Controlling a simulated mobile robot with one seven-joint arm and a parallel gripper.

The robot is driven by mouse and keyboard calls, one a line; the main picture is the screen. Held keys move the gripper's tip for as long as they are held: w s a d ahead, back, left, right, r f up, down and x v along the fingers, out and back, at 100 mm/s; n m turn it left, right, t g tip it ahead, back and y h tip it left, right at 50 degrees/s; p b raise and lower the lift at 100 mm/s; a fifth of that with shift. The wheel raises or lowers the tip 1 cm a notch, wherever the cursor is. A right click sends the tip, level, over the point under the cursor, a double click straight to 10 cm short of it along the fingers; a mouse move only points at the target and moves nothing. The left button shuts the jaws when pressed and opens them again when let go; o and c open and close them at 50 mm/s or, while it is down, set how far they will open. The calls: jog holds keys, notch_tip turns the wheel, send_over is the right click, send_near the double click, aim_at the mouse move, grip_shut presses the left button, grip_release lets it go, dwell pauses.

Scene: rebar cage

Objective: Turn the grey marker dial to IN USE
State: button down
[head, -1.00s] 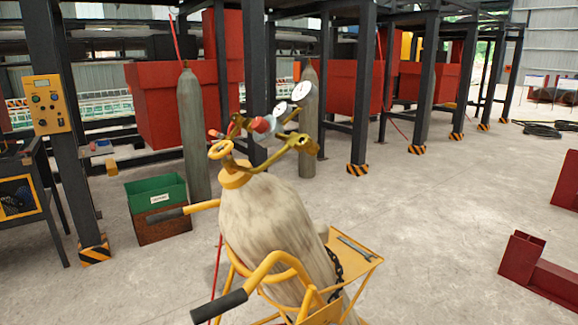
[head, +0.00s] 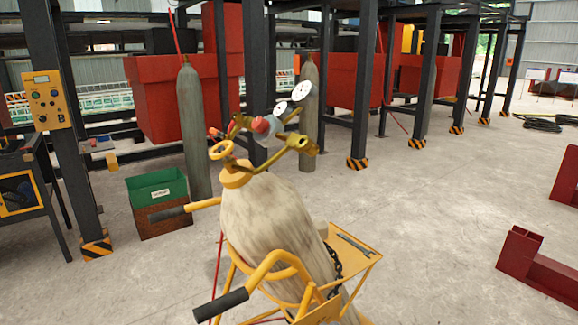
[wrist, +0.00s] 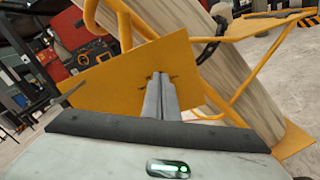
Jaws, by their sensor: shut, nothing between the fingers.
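A worn, pale gas cylinder (head: 265,220) leans in a yellow trolley (head: 288,262) in the middle of the head view. It carries a yellow valve wheel (head: 222,149), a regulator with a red knob (head: 261,125) and two white gauges (head: 303,95). I cannot make out a grey marker dial or an IN USE label in either view. My gripper (wrist: 158,78) shows only in the wrist view. Its fingers are together and empty, in front of a yellow plate (wrist: 115,85). I cannot tell whether they touch the plate. The cylinder (wrist: 170,18) also shows behind it.
A chain (head: 334,265) hangs beside the cylinder, and a tool lies on the trolley's tray (head: 367,256). A green-topped bin (head: 157,190), black posts and another cylinder (head: 190,125) stand behind. Red beams (head: 540,265) lie right. Concrete floor between is clear.

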jog(key=v, duration=0.4)
jog(key=shift+s+d+p, duration=0.2)
jog(key=shift+p, duration=0.1)
